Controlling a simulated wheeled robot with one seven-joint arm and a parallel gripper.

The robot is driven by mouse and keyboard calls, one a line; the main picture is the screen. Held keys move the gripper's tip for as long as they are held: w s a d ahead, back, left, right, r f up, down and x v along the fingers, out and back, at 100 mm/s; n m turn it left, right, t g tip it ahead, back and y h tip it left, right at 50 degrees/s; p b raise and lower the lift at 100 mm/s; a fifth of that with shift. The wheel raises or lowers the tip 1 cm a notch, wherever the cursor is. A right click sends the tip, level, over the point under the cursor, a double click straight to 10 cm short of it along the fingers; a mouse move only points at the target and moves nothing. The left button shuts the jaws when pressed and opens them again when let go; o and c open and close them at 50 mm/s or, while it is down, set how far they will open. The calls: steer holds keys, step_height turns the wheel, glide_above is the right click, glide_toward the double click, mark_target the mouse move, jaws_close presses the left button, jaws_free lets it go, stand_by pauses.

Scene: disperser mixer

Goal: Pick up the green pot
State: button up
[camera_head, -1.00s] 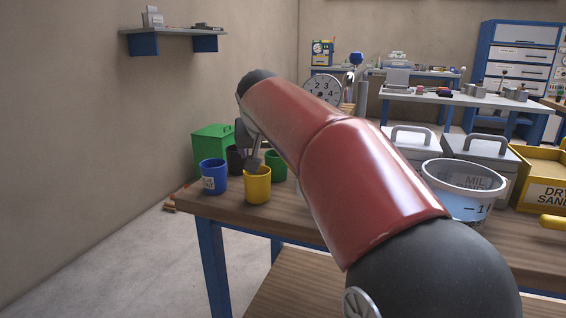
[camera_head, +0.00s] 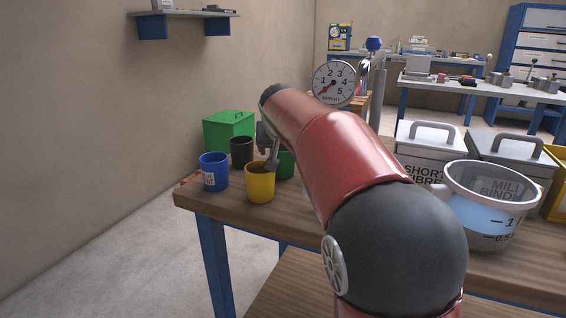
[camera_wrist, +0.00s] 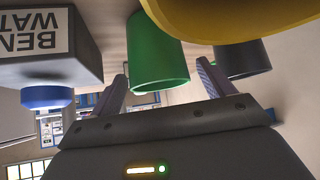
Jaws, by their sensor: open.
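The green pot (camera_head: 287,164) stands on the wooden bench, partly hidden by my arm and the yellow pot. In the wrist view the green pot (camera_wrist: 157,50) appears between my two fingertips. My gripper (camera_wrist: 163,78) is open, one finger to each side of the pot in that view; I cannot tell whether they touch it. In the head view my gripper (camera_head: 271,160) is above and behind the yellow pot (camera_head: 260,183), mostly hidden by my arm. The yellow pot (camera_wrist: 235,12) also shows close at the wrist view's top.
A blue pot (camera_head: 214,172) and a dark pot (camera_head: 242,152) stand close by, with a green box (camera_head: 228,130) behind. A lettered grey box (camera_wrist: 45,45) is at left in the wrist view. A clear bucket (camera_head: 490,200) and lidded bins stand right.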

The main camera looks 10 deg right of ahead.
steer(key=shift+w+f, duration=0.15)
steer(key=c, duration=1.1)
steer(key=shift+c, duration=0.2)
step_height(320, 180, up, 10)
steer(key=p, duration=0.2)
